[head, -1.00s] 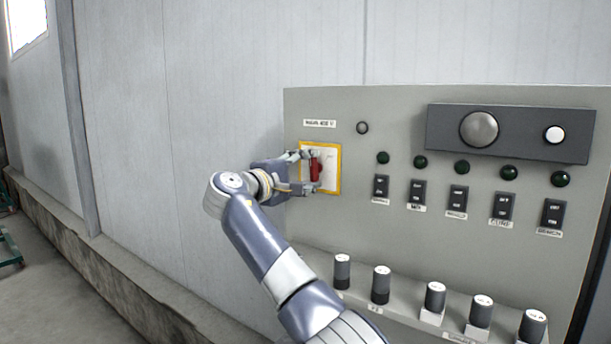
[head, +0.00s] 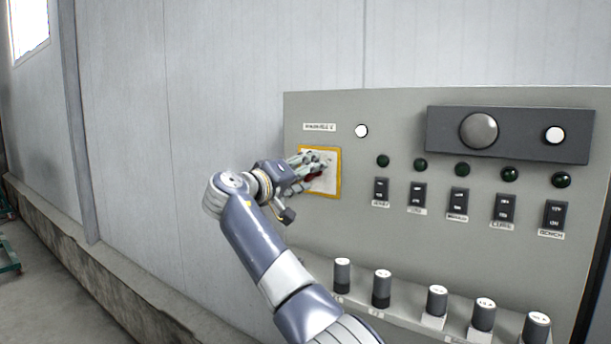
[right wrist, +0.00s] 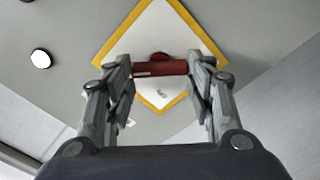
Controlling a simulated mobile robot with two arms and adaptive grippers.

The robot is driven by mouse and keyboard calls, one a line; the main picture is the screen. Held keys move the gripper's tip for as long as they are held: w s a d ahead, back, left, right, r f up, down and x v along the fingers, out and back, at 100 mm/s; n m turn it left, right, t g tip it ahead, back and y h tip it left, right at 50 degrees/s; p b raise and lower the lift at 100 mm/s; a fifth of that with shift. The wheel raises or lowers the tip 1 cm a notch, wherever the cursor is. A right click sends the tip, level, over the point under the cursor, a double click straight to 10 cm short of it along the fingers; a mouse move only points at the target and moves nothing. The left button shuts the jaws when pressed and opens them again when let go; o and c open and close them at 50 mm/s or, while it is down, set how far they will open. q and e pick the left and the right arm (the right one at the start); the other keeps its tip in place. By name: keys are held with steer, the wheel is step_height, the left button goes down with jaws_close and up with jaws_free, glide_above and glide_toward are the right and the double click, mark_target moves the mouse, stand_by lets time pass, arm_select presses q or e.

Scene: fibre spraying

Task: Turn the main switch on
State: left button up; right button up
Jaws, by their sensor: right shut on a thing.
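The main switch is a red rotary handle (head: 311,176) on a white plate with a yellow border (head: 332,160), at the upper left of the grey control panel. My right gripper (head: 317,169) is at the plate, rolled over, and its fingers hide most of the handle in the head view. In the right wrist view, the red handle (right wrist: 160,68) lies across between the two fingertips of my right gripper (right wrist: 160,70), which are shut on its ends. The plate (right wrist: 152,36) appears as a diamond there. The round lamp (head: 361,131) beside the label is bright white. My left gripper is out of view.
The panel (head: 400,115) also carries a row of dark green lamps (head: 462,167), black rocker switches (head: 458,204) and several knobs (head: 437,300) on the lower ledge. A dark box (head: 520,133) with round buttons is at upper right. Plain wall is left.

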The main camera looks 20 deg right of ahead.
steer(key=shift+f+m, duration=0.35)
steer(key=shift+m, duration=0.15)
steer(key=o, duration=1.1)
steer(key=shift+c, duration=0.2)
steer(key=shift+r, duration=0.2)
steer(key=v, duration=1.2)
steer(key=shift+s+a, duration=0.1)
